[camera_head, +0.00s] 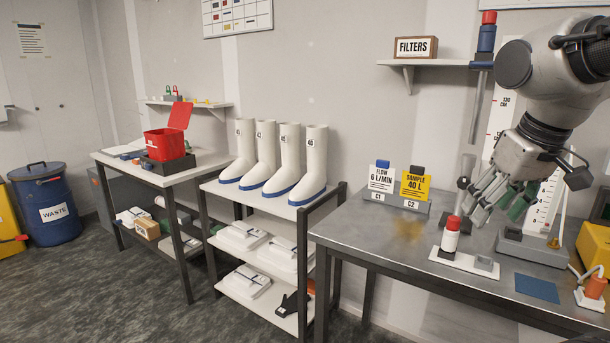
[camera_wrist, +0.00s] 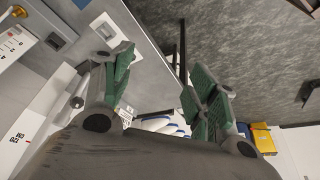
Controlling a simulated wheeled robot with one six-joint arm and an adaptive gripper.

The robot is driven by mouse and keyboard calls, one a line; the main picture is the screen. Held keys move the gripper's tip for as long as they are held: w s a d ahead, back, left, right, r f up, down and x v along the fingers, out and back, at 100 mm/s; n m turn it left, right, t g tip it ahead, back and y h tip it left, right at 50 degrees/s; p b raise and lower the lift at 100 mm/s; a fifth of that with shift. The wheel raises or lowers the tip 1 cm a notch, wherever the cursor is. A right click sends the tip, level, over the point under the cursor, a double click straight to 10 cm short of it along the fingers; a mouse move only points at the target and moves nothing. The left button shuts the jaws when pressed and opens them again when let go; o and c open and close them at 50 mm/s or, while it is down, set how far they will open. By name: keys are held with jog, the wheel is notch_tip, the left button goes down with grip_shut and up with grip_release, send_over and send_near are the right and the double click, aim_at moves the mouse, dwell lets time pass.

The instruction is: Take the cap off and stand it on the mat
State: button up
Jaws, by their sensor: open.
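A red cap (camera_head: 453,222) sits on top of a small white bottle (camera_head: 449,241). The bottle stands upright at the left end of a white base plate (camera_head: 467,262) on the metal bench. A flat blue mat (camera_head: 537,288) lies bare on the bench to the right. My gripper (camera_head: 488,208) is open and empty, above and right of the cap in the head view, apart from it. In the wrist view its green-padded fingers (camera_wrist: 163,88) are spread wide, with part of the white plate (camera_wrist: 103,27) beyond them. I cannot make out the cap there.
The flow and sample signs (camera_head: 401,188) stand behind the bottle. A white scale stand (camera_head: 541,205) is close to my gripper's right. An orange-and-white item (camera_head: 592,292) with a cable sits right of the mat. The bench's front left is clear.

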jog(key=shift+m, duration=0.5)
jog(key=s+f, duration=0.1)
jog(key=s+d+f, duration=0.1)
jog(key=s+f, duration=0.1)
jog(key=s, duration=0.1)
jog(key=shift+d+f, duration=0.25)
jog(key=shift+d, duration=0.15)
jog(key=shift+s+d+r+m, duration=0.1)
jog(key=shift+s+d+m, duration=0.4)
jog(key=shift+s+d, duration=0.55)
jog(key=shift+c, duration=0.7)
jog(key=m+t+y, duration=0.3)
jog(key=m+t, duration=1)
jog(key=m, duration=1.8)
send_near(495, 13)
jog(key=d+x, duration=0.1)
jog(key=x, duration=0.3)
jog(key=w+m, duration=0.1)
jog(key=w, duration=0.1)
jog(key=w+a+m, duration=0.1)
jog(key=w, duration=0.2)
jog(key=w+a, duration=0.1)
jog(key=w, duration=0.1)
jog(key=shift+w+a+m+t, duration=0.25)
jog(key=shift+m+t, duration=0.05)
jog(key=shift+m, duration=0.1)
jog(key=c, duration=0.8)
